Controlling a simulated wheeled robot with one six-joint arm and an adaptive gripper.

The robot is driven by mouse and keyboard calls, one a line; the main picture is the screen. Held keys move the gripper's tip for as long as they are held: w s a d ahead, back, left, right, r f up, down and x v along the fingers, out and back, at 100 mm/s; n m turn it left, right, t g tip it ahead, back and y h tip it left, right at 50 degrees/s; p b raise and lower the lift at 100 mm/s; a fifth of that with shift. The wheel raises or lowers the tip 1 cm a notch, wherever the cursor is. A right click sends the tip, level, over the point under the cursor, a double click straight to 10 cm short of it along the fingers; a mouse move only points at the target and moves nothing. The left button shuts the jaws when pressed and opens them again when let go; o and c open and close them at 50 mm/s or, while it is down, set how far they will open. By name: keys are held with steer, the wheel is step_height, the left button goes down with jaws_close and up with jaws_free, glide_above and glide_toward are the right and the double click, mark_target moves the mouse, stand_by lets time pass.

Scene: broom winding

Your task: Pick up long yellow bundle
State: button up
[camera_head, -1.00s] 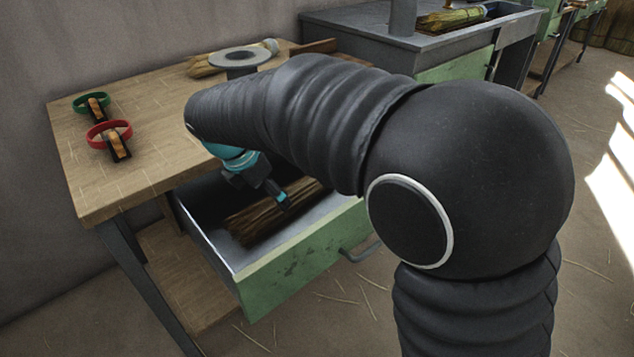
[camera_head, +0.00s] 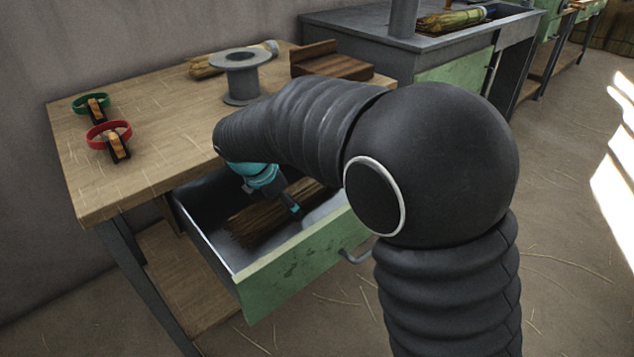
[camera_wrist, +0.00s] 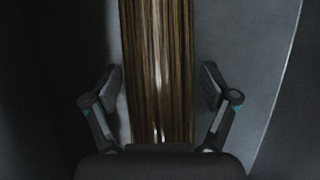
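A long yellow-brown bundle of straw (camera_head: 262,222) lies in the open drawer (camera_head: 300,262) of the workbench. My arm covers part of it in the head view. My gripper (camera_head: 294,209) is low over the drawer, pointing down at the bundle. In the wrist view the bundle (camera_wrist: 158,70) runs lengthwise between the two fingers of my gripper (camera_wrist: 159,90). The fingers are spread apart, one on each side, with a gap visible beside the bundle. Nothing is held.
On the bench top (camera_head: 160,150) are a grey spool (camera_head: 241,78), a wooden block (camera_head: 332,64), a red ring holder (camera_head: 110,138), a green ring holder (camera_head: 92,104) and another straw bundle (camera_head: 205,66). The drawer's front and side walls surround the gripper. A grey workbench (camera_head: 455,50) stands behind.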

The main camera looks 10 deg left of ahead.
steer(key=c, duration=1.1)
steer(key=shift+r, duration=0.2)
